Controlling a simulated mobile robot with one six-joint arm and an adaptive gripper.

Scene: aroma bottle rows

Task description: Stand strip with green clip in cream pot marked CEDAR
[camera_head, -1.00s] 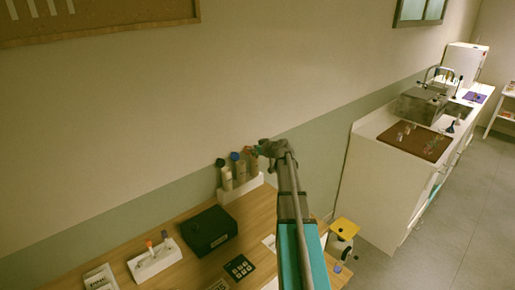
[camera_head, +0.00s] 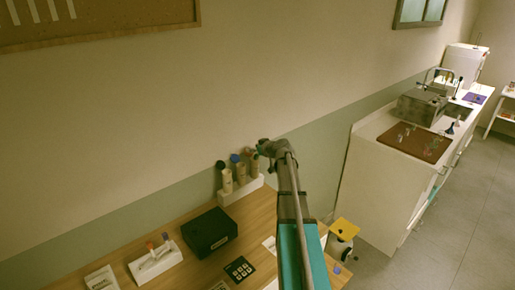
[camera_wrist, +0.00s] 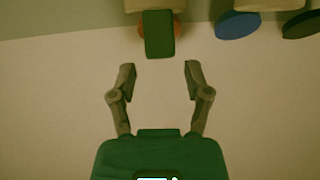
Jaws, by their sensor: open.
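My gripper (camera_head: 262,148) is raised at the far right end of a row of cream bottles by the wall. In the wrist view my gripper (camera_wrist: 160,72) is open, with nothing between its fingers. A dark green block (camera_wrist: 159,36), which looks like the green clip, lies just beyond the fingertips, apart from them. It is in front of an orange-brown cap (camera_wrist: 142,27), mostly hidden. No strip shows below the clip. In the head view the cream bottles (camera_head: 241,170) stand in a white rack. I cannot read a CEDAR mark on any of them.
A blue cap (camera_wrist: 238,25) and a dark cap (camera_wrist: 303,23) are close by. A yellow-topped object (camera_head: 343,229) stands right.

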